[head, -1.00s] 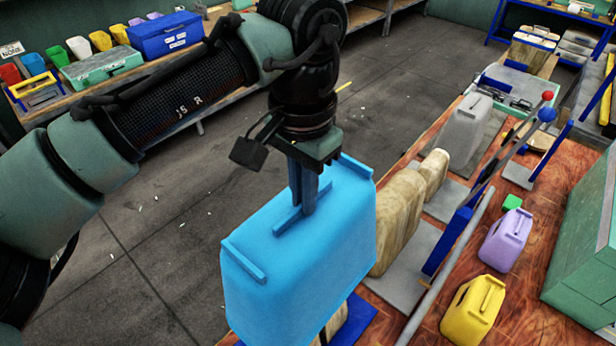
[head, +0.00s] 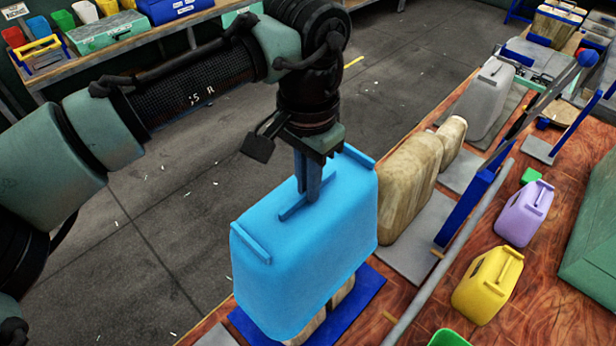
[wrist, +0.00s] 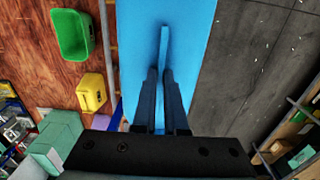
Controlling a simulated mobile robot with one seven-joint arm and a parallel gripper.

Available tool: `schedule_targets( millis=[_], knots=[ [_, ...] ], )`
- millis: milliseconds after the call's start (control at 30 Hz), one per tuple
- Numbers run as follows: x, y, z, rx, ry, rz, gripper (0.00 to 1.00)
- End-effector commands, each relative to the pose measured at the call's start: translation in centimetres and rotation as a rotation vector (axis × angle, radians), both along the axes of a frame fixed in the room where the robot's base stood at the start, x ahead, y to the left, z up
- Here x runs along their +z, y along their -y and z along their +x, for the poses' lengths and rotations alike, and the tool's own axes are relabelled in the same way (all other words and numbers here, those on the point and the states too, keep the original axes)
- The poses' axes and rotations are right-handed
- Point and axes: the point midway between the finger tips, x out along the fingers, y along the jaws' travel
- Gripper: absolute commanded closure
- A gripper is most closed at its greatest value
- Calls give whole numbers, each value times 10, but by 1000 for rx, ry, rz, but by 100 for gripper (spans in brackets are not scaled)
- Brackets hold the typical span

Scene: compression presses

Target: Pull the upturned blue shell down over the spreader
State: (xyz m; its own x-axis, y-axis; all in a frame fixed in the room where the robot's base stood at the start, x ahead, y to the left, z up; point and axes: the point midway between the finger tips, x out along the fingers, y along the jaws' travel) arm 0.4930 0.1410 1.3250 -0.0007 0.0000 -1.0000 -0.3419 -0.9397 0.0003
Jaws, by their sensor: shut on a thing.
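The blue shell (head: 305,245) is a large light-blue box, upside down, with ridges on its upturned face. My gripper (head: 309,200) points down and is shut on the shell's middle ridge; the fingers also show gripping it in the wrist view (wrist: 162,85). The wooden spreader (head: 341,290) shows its lower part beneath the shell's lower edge, on a dark blue base plate (head: 367,290). The shell hides the upper part of the spreader and surrounds it from above. A gap of visible wood stays between the shell's edge and the plate.
Wooden forms (head: 410,185) stand on grey plates close right of the shell. A grey rail (head: 450,255) and a blue lever post (head: 465,222) lie further right. Yellow (head: 487,285) and purple (head: 524,213) jugs stand on the bench. Open floor lies left.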

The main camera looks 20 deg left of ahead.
Motion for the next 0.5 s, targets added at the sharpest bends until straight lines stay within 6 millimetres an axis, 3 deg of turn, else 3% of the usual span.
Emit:
schedule_targets(
  millis=[33, 500],
  knots=[
    [-13, -1, 0, 1, 0, 2, 100],
    [-79, -1, 0, 2, 2, 2, 100]
  ],
)
